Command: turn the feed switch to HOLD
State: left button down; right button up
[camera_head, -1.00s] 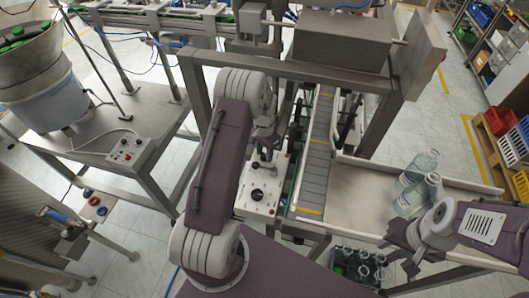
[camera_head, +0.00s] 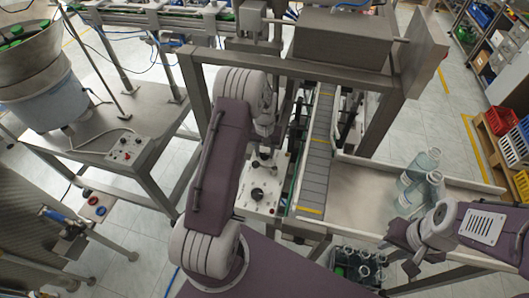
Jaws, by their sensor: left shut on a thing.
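A pale control panel (camera_head: 250,207) stands in the middle, left of the conveyor. A round black dial knob (camera_head: 257,194) sits on its front part. My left gripper (camera_head: 265,153) points down at the back part of this panel, behind the knob. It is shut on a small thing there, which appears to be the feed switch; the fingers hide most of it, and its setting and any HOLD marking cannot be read. My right gripper (camera_head: 411,267) hangs at the lower right, away from the panel, too small and dark to judge its jaws.
A grey conveyor (camera_head: 316,155) runs just right of the panel. Clear bottles (camera_head: 412,185) stand in a tray beside it, near my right arm. A dark crate of bottles (camera_head: 345,274) is below. A cap bowl (camera_head: 35,60) stands left.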

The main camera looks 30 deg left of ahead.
aim_at(265, 153)
pick_arm(q)
jog(key=shift+w+r+n, duration=0.1)
jog(key=shift+w+n, duration=0.1)
jog(key=shift+n, duration=2.1)
jog(key=shift+a, duration=0.1)
jog(key=c, duration=0.9)
grip_release()
notch_tip(265, 153, up, 8)
jog(key=shift+f+b, duration=0.1)
jog(key=shift+b, duration=1.05)
jog(key=shift+r, duration=0.6)
